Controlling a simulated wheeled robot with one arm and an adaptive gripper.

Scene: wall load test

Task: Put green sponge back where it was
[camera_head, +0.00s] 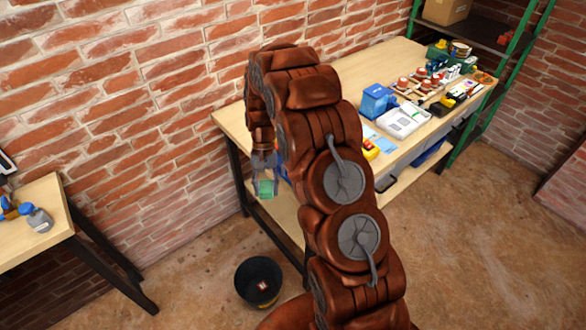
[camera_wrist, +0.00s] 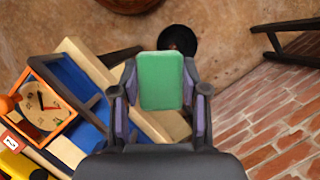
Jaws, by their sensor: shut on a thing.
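My gripper (camera_head: 264,177) hangs in front of the left end of the wooden workbench (camera_head: 232,120). It is shut on the green sponge (camera_head: 265,189), which sits between its fingers. In the wrist view the sponge (camera_wrist: 161,80) is an upright green block held between the two dark, purple-padded fingers of my gripper (camera_wrist: 160,98). The sponge is above the floor and apart from the bench top. My arm hides part of the bench top in the head view.
A black bucket (camera_head: 259,281) stands on the floor below my gripper. The bench holds a blue box (camera_head: 377,101), a white tray (camera_head: 403,120) and several small items. A second table (camera_head: 40,215) with a grey jar (camera_head: 39,220) stands at left. A brick wall is behind.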

